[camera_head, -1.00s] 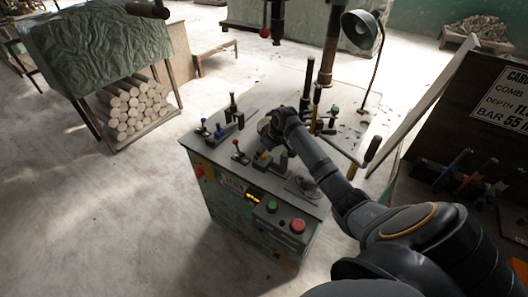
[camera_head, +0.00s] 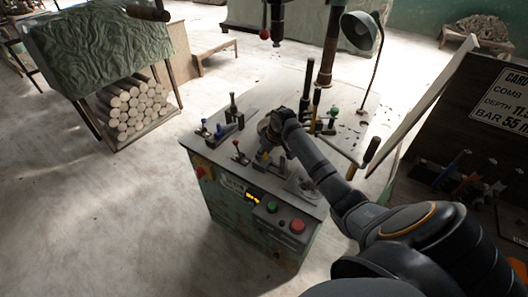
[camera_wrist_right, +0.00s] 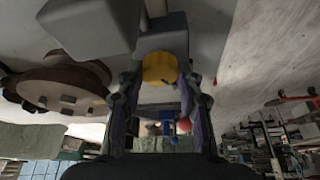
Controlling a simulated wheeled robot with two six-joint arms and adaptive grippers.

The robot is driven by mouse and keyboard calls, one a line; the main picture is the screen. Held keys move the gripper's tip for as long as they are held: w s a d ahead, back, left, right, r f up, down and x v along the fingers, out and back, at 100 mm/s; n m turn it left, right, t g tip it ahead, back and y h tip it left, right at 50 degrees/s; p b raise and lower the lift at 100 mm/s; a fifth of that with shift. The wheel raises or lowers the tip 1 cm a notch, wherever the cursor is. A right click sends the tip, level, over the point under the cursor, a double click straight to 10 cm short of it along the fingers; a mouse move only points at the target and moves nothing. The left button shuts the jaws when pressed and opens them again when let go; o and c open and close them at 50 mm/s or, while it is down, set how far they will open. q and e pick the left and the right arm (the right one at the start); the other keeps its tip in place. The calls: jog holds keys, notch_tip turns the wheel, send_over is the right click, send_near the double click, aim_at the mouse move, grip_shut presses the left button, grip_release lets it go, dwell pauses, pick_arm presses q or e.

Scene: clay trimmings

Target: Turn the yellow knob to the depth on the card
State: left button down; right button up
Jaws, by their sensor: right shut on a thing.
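The yellow knob (camera_wrist_right: 160,68) is a round cap on a grey block in the right wrist view, between the two fingers of my right gripper (camera_wrist_right: 158,88), which is shut on it. In the head view my right gripper (camera_head: 270,130) is over the machine top, and the knob (camera_head: 263,157) shows as a small yellow patch below it. The card (camera_head: 505,100) is at the right edge of the head view. A yellow display (camera_head: 252,198) on the machine front is too small to read.
A lamp (camera_head: 360,32) stands behind. Floor left of the machine is clear.

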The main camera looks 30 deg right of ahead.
jog(key=m+p, duration=0.2)
jog(key=m+h+p, duration=0.1)
jog(key=p, duration=0.2)
jog(key=m+h+p, duration=0.1)
jog(key=m+p, duration=0.1)
jog(key=shift+a+r+m, duration=0.2)
jog(key=shift+r+m, duration=0.1)
jog(key=shift+r, duration=0.05)
jog(key=shift+m+p, duration=0.4)
jog(key=shift+p, duration=0.2)
jog(key=shift+w+a+f+m+g+h+p, duration=0.1)
jog(key=shift+m+g+h+p, duration=0.2)
jog(key=shift+m+h+p, duration=0.45)
jog(key=shift+f+m, duration=0.1)
jog(key=shift+m, duration=0.95)
jog(key=shift+w+f+m+g+h, duration=0.1)
jog(key=shift+m+g+h, duration=0.25)
jog(key=shift+m, duration=0.7)
jog(key=shift+m+g+h, duration=0.3)
jog(key=shift+m+g, duration=0.05)
jog(key=shift+m, duration=0.7)
jog(key=o, duration=1.2)
jog(key=shift+c, duration=0.2)
